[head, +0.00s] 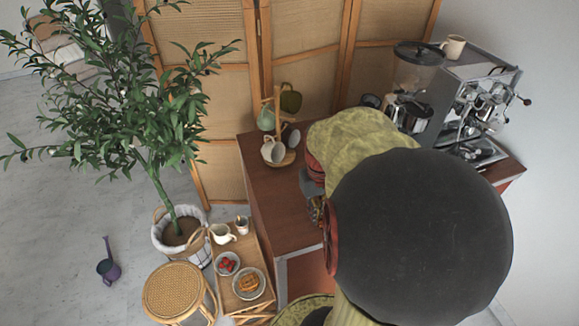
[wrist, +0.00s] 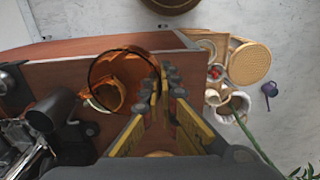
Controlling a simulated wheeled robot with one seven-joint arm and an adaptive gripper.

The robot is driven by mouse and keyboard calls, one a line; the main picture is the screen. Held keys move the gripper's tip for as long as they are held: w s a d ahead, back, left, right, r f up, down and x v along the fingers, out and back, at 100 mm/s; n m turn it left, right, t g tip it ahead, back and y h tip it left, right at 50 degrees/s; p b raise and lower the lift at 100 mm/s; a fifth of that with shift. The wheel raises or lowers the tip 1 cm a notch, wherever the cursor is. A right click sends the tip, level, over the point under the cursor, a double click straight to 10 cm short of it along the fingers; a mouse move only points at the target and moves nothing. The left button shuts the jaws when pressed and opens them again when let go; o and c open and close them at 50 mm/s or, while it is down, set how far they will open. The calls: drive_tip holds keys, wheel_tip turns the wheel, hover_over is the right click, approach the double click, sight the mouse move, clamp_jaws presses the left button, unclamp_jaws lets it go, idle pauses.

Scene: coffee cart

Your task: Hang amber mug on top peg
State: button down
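The amber mug (wrist: 122,82) is see-through orange glass, seen from above with its mouth open in the wrist view. My gripper (wrist: 165,84) has its yellow-padded fingers closed together at the mug's right side, with amber glass between the tips. In the head view the mug (head: 317,210) shows only as a dark amber patch, mostly hidden by my arm. The wooden mug tree (head: 277,112) stands behind and left of my gripper on the cart. Its upper left peg (head: 267,99) looks bare.
On the tree are an olive mug (head: 291,99), a sage mug (head: 266,118), a white mug (head: 273,151) and a greyish mug (head: 291,136). The espresso machine (head: 470,95) and grinder (head: 418,90) stand at the right. The cart top (head: 275,195) is clear before the tree.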

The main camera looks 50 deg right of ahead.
idle(0.8)
drive_tip(key=shift+d, duration=0.1)
drive_tip(key=w+d+f+b, duration=0.1)
drive_tip(key=w+d+f, duration=0.15)
drive_tip(key=w, duration=1.15)
drive_tip(key=w+a+f+n+b, duration=0.2)
drive_tip(key=w+a+f, duration=0.6)
drive_tip(key=w, duration=0.4)
drive_tip(key=w+a+f+n+b, duration=0.1)
drive_tip(key=a+f, duration=0.4)
drive_tip(key=a, duration=0.5)
drive_tip(key=w+a+f+n+b, duration=0.1)
drive_tip(key=a+f, duration=0.4)
drive_tip(key=a, duration=0.5)
drive_tip(key=shift+w+a+n, duration=0.3)
drive_tip(key=shift+w+n, duration=0.35)
drive_tip(key=shift+n, duration=0.55)
